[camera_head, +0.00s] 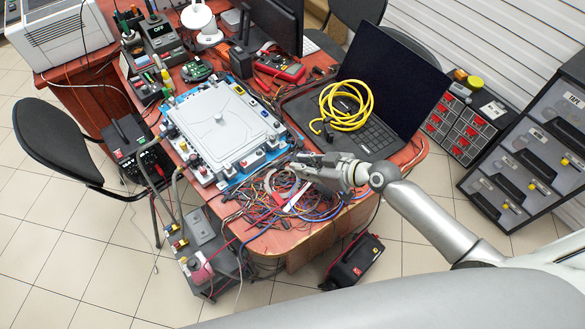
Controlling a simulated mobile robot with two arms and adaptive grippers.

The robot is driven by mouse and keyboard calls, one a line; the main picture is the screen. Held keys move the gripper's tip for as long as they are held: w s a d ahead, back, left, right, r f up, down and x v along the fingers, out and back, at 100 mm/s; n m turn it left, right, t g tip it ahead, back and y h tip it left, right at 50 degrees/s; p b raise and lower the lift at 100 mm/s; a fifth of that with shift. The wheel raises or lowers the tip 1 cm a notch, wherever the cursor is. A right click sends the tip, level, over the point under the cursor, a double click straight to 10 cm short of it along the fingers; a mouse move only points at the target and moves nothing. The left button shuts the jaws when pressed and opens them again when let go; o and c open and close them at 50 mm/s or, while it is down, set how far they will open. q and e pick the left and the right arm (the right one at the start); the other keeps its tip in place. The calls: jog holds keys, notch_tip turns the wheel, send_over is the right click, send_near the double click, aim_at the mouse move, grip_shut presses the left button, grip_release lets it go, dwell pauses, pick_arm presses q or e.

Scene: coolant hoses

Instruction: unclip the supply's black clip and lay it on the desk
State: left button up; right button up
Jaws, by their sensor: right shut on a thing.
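My right gripper (297,168) is over the near part of the desk (300,237), beside the near right corner of the large grey-lidded unit (222,125). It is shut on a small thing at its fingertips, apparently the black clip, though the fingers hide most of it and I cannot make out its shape. I cannot tell whether it still touches the unit's edge. A black-and-red box (140,150) with leads stands left of the desk. I cannot tell for sure which box is the supply. My left gripper is not in view.
Tangled wires (290,205) cover the desk's near part, below my gripper. An open laptop (370,135) with a coiled yellow cable (346,105) stands to the right. A red multimeter (280,68) lies behind. Another black-and-red box (353,262) is on the floor. Little bare desk shows.

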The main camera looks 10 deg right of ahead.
aim_at(308, 186)
jog(key=shift+d+f, duration=0.35)
jog(key=shift+d, duration=0.2)
notch_tip(308, 186, down, 6)
jog(key=b, duration=0.5)
jog(key=shift+f, duration=0.25)
jog(key=o, duration=0.9)
jog(key=v, duration=1.2)
jog(key=shift+s+a, duration=0.15)
jog(key=shift+s, duration=0.05)
